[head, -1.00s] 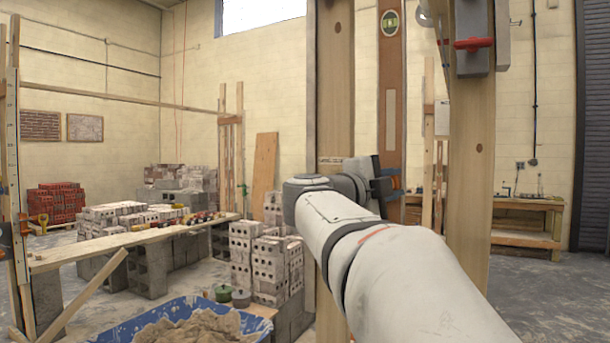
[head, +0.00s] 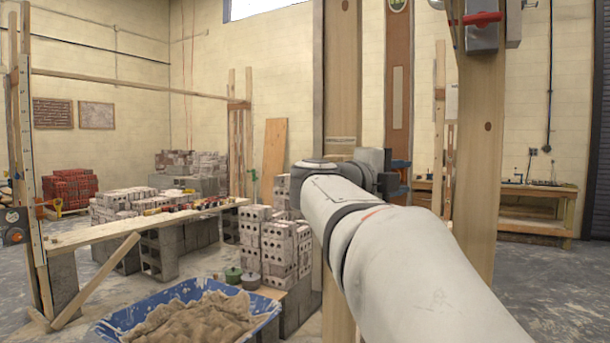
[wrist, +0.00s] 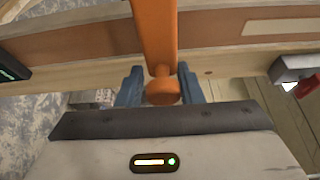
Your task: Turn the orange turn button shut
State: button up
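In the wrist view the orange turn button (wrist: 155,35) is a long bar running from the top edge to the middle, with a round orange knob (wrist: 163,92) at its lower end. The two blue fingers of my gripper (wrist: 161,84) stand apart, one on each side of the knob. I cannot tell whether they touch it. In the head view my gripper (head: 400,172) is small and partly hidden behind my arm, between two upright timbers. The turn button cannot be made out there.
A wooden post (head: 340,80) stands left of my gripper and another post (head: 480,150) right of it. A red-handled grey box (head: 480,25) sits high on the right post. A blue tub of mortar (head: 130,322) and stacked bricks (head: 280,245) lie at lower left.

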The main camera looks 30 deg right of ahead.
jog(key=o, duration=0.3)
jog(key=shift+o, duration=0.2)
jog(key=s+a, duration=0.1)
jog(key=a, duration=0.6)
jog(key=shift+s+a, duration=0.25)
jog(key=shift+a, duration=0.05)
